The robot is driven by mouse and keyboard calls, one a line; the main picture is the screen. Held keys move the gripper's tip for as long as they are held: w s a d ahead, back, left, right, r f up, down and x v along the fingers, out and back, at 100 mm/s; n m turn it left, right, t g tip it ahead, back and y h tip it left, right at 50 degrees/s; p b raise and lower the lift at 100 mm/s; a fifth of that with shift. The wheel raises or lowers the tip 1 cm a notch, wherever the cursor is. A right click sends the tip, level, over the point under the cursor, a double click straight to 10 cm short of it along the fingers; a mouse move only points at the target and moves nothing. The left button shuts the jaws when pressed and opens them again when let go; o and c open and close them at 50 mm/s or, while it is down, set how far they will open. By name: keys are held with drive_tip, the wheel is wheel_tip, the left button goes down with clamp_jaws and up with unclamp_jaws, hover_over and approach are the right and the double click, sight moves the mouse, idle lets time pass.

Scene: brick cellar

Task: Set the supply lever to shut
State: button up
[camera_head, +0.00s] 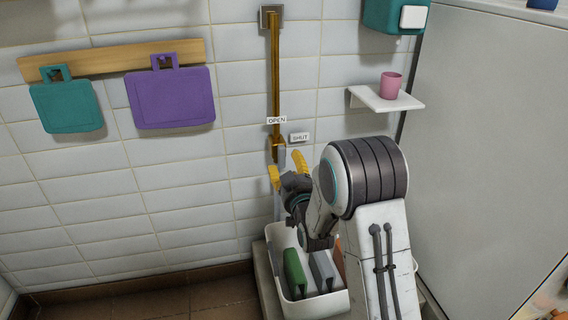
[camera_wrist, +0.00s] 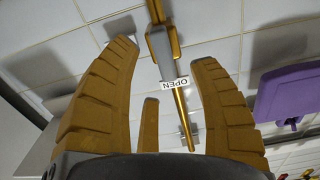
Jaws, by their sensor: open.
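A brass pipe (camera_head: 275,70) runs down the white tiled wall to a brass and grey valve fitting (camera_head: 279,149), where the supply lever is. The lever's exact angle is hard to tell. An OPEN label (camera_head: 277,120) sits over the pipe just above the fitting; a SHUT label (camera_head: 299,137) is to its right. My gripper (camera_head: 286,168), with yellow fingers, is open just below the fitting, apparently empty. In the wrist view, the fitting (camera_wrist: 163,45) and upside-down OPEN label (camera_wrist: 175,83) appear between the spread fingers (camera_wrist: 165,55). Contact cannot be told.
A white bin (camera_head: 325,307) with green and grey items stands below my arm. A white shelf (camera_head: 406,103) with a pink cup (camera_head: 391,85) is to the right, beside a large grey panel (camera_head: 485,150). Teal (camera_head: 66,106) and purple (camera_head: 171,98) boards hang at left.

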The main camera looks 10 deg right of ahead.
sight(284, 158)
drive_tip(key=w+b, duration=0.2)
drive_tip(key=shift+w+f, duration=0.2)
drive_tip(key=shift+w, duration=0.15)
drive_tip(key=shift+w+r, duration=0.2)
drive_tip(key=shift+w, duration=1.05)
clamp_jaws()
